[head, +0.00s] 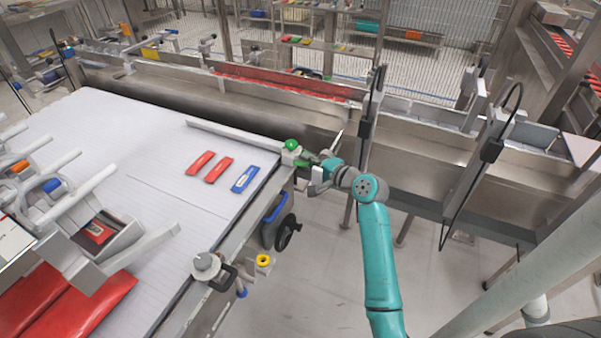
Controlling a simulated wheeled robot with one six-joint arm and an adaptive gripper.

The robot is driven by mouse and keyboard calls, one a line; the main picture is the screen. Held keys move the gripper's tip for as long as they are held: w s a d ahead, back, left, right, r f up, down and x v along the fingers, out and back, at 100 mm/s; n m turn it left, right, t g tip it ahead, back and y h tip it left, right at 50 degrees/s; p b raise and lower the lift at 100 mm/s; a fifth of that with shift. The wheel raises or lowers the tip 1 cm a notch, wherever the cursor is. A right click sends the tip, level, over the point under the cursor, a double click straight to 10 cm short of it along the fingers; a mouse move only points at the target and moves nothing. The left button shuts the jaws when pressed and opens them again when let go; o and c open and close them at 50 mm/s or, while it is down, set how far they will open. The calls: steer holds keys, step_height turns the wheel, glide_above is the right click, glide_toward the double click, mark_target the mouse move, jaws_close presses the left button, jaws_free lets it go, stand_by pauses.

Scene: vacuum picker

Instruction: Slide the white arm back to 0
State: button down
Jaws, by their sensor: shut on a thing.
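The white arm (235,135) is a long, thin pale bar lying across the far part of the white belt. Its right end meets a small pale block with a green knob (291,145) at the belt's right edge. My gripper (303,161) is at this block, beside and just below the knob, and is shut on the handle there. The fingers are small in view and partly hide what they grip. I cannot make out a scale or a 0 mark.
Two red packets (218,169) and a blue packet (245,179) lie on the belt (120,130) near the bar. A metal chute with a red section (285,88) runs behind. A metal post with a cable (372,105) stands close right of my gripper. A yellow-ringed knob (264,260) sits lower along the edge.

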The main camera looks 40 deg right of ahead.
steer(key=d, duration=0.1)
steer(key=w+d, duration=0.1)
steer(key=shift+d, duration=0.35)
steer(key=shift+w+d, duration=0.1)
steer(key=shift+d, duration=0.25)
steer(key=shift+r, duration=0.1)
steer(key=c, duration=1.3)
jaws_free()
steer(key=shift+d, duration=0.1)
steer(key=shift+c, duration=0.2)
steer(key=shift+o, duration=0.8)
steer(key=shift+w+d, duration=0.1)
steer(key=shift+d, duration=0.05)
steer(key=v, duration=1.2)
